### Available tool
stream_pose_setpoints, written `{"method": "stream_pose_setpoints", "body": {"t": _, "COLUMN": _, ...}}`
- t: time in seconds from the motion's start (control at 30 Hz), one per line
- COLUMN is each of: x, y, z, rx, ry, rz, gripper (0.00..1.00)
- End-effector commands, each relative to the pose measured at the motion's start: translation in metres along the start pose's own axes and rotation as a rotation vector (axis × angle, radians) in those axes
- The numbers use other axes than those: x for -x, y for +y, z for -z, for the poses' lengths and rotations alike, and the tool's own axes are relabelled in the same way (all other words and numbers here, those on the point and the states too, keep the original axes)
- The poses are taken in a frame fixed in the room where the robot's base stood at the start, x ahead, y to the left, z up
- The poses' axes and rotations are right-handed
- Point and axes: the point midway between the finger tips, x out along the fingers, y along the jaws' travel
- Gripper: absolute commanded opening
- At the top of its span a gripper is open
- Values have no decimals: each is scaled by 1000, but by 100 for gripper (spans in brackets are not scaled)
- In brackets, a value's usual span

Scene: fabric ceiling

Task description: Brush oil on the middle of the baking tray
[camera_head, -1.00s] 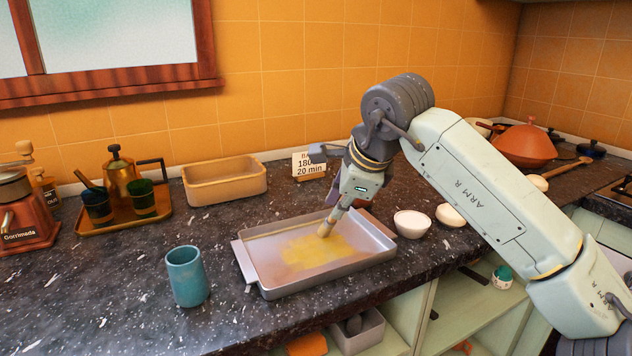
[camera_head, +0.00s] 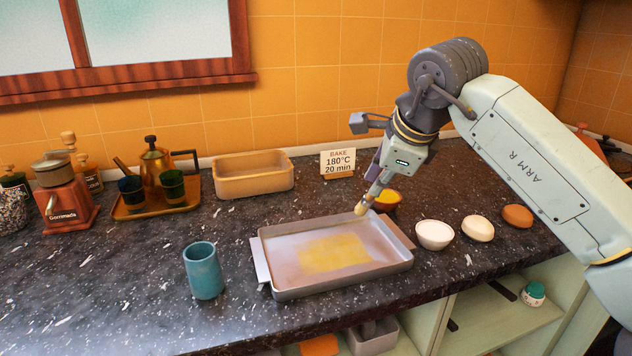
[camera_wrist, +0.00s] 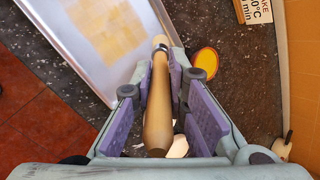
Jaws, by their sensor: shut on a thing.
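The baking tray (camera_head: 285,291) is a grey metal pan on the counter, with a yellow oil patch (camera_head: 335,254) spread over its middle. My gripper (camera_head: 376,180) is shut on a wooden-handled brush (camera_wrist: 160,100), which it holds tilted with the pale bristle end (camera_head: 361,208) above the tray's far right edge. A bowl of yellow-orange oil (camera_head: 387,200) stands just behind the tray, partly hidden by the brush; it also shows in the wrist view (camera_wrist: 204,62). Whether the bristles touch anything is unclear.
A blue cup (camera_head: 203,271) stands left of the tray. A tan loaf dish (camera_head: 253,180) and a bake sign (camera_head: 338,160) stand behind.

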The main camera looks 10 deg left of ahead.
Motion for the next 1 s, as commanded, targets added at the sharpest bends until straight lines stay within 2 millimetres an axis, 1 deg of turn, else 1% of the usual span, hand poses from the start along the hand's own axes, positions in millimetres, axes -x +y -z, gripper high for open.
{"method": "stream_pose_setpoints", "body": {"t": 0.03, "x": 7, "y": -4, "z": -5, "rx": 2, "ry": 0, "rz": 1, "gripper": 0}}
{"method": "stream_pose_setpoints", "body": {"t": 0.1, "x": 11, "y": -5, "z": -9, "rx": 4, "ry": -1, "rz": 0, "gripper": 0}}
{"method": "stream_pose_setpoints", "body": {"t": 0.3, "x": 18, "y": -8, "z": -16, "rx": 6, "ry": -3, "rz": -1, "gripper": 0}}
{"method": "stream_pose_setpoints", "body": {"t": 1.0, "x": 18, "y": -8, "z": -16, "rx": 6, "ry": -3, "rz": -1, "gripper": 0}}
